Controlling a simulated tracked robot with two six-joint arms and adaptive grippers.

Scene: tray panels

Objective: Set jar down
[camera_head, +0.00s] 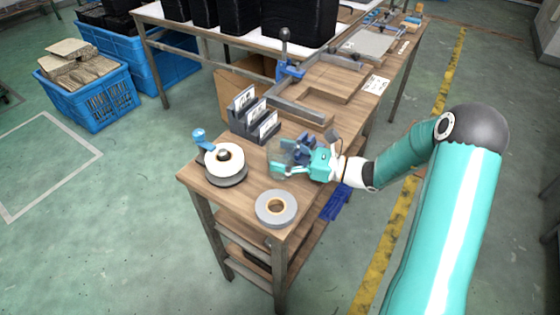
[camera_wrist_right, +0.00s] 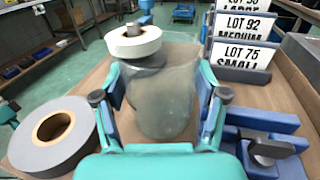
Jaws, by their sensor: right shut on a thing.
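The jar (camera_wrist_right: 160,105) is clear, greyish and see-through. It stands between the fingers of my right gripper (camera_wrist_right: 160,98), which is shut on its sides. In the head view the jar (camera_head: 276,160) shows faintly at the tips of my right gripper (camera_head: 290,160), over the near part of the wooden table (camera_head: 245,193). I cannot tell whether its base touches the table. My left gripper is not in view.
A white roll on a dispenser (camera_head: 224,160) is left of the jar. A grey tape roll (camera_head: 276,208) lies near the table's front corner. A rack of lot cards (camera_head: 254,122) stands behind. A blue clamp (camera_wrist_right: 262,148) is right of the gripper in the wrist view.

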